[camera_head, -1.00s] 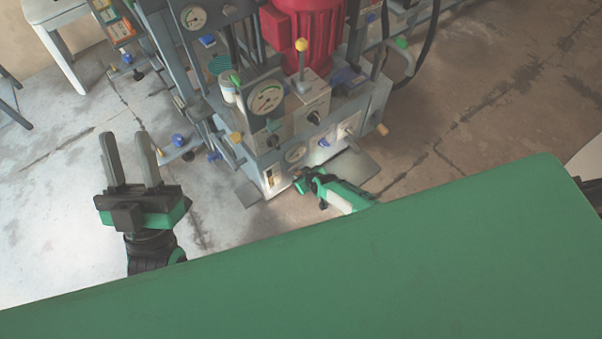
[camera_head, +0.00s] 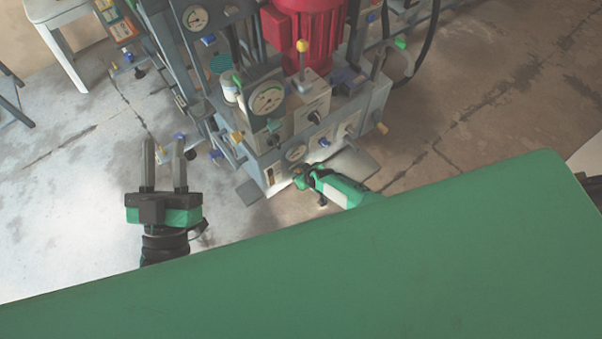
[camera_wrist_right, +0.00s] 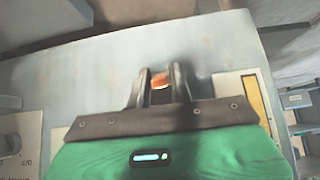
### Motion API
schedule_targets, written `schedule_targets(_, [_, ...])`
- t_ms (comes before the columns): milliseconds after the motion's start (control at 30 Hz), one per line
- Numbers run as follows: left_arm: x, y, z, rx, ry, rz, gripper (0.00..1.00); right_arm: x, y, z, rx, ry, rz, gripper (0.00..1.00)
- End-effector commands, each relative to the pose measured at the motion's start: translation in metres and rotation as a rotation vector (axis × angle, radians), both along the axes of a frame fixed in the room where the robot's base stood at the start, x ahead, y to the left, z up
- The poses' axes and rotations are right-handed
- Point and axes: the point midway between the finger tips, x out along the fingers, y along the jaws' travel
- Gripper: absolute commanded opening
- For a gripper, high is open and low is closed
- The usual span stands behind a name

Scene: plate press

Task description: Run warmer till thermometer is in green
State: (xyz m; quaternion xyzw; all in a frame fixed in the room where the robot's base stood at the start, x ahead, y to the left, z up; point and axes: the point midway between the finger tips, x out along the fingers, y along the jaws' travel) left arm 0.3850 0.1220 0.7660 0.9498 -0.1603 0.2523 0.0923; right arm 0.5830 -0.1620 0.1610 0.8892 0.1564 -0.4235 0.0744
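The grey press machine (camera_head: 330,110) carries a large round dial (camera_head: 267,98) with a white face and a green part. I cannot tell which one is the thermometer, and no needle reads clearly. My right gripper (camera_head: 300,179) is at the machine's lower front. In the right wrist view its fingers (camera_wrist_right: 160,78) point at a pale panel (camera_wrist_right: 205,50), with a glowing orange part (camera_wrist_right: 160,80) showing between them; contact and finger gap are unclear. My left gripper (camera_head: 163,143) is open and empty, left of the machine.
A red motor housing (camera_head: 312,35) and a yellow-topped lever (camera_head: 302,47) stand on the machine. Another dial (camera_head: 195,17) is at the upper left. A white stool (camera_head: 60,40) stands far left. Bare floor (camera_head: 500,100) lies to the right.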

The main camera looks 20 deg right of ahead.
Motion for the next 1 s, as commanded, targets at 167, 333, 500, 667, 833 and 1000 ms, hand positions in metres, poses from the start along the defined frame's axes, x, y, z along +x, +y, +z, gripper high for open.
schedule_targets(167, [0.000, 0.000, 0.000, 0.000, -0.001, 0.000, 0.36, 0.000, 0.000, 0.000, 0.000, -0.001, 0.000, 0.36])
schedule_targets(333, [0.000, 0.000, 0.000, 0.000, -0.001, 0.000, 0.36, 0.000, 0.000, 0.000, 0.000, -0.001, 0.000, 0.36])
schedule_targets(500, [0.001, -0.003, -0.007, 0.011, 0.051, -0.008, 0.36, -0.002, -0.001, 0.004, 0.000, -0.001, 0.000, 0.36])
schedule_targets(667, [0.001, -0.012, -0.036, 0.046, 0.206, -0.034, 0.36, -0.005, -0.002, 0.011, 0.000, -0.002, 0.001, 0.36])
schedule_targets(833, [-0.006, -0.022, -0.071, 0.092, 0.393, -0.068, 0.36, -0.011, -0.004, 0.017, 0.001, -0.001, -0.001, 0.36])
schedule_targets(1000, [-0.020, -0.031, -0.108, 0.140, 0.582, -0.106, 0.36, -0.016, -0.006, 0.025, 0.000, -0.001, 0.000, 0.36])
